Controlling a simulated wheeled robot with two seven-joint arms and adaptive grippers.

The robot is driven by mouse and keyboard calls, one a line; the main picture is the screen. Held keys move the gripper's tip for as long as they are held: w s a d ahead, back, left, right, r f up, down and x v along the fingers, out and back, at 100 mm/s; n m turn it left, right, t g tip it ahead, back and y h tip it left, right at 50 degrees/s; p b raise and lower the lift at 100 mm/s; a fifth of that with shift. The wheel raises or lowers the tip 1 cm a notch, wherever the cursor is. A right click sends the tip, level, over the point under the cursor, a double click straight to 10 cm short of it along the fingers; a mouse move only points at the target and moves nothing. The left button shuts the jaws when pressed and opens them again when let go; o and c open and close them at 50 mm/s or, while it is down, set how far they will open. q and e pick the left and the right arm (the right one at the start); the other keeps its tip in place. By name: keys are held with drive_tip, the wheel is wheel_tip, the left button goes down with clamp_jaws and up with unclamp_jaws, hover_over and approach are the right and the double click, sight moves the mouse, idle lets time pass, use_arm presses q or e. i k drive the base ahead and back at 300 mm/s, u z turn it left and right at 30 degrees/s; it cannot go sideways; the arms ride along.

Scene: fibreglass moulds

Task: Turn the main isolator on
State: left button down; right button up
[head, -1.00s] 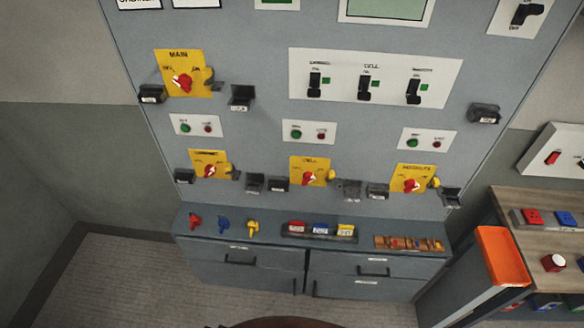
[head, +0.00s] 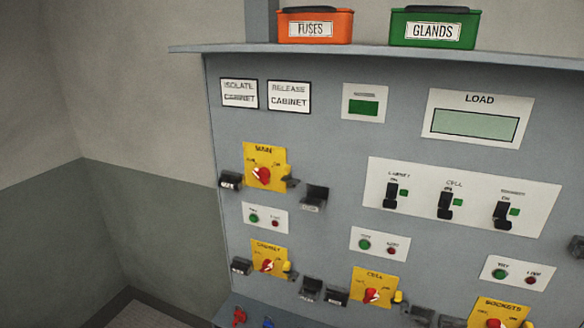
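The main isolator (head: 262,175) is a red rotary knob on a yellow plate labelled MAIN, at the upper left of the grey cabinet panel. A pale pointer mark on the knob slants toward the upper left; the small plate lettering is too blurred to read surely. A dark hasp sits at the plate's right edge. Black labelled holders (head: 230,181) and (head: 313,198) flank the plate. Neither of my grippers is in the head view.
Below are more yellow isolator plates, including CELL (head: 372,290) and SOCKETS (head: 497,314). A white plate with black switches (head: 462,198) is to the right. An orange FUSES box (head: 315,28) and a green GLANDS box (head: 433,28) stand on top. Bare wall lies left.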

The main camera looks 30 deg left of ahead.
sight(262, 174)
drive_tip(key=u, duration=1.25)
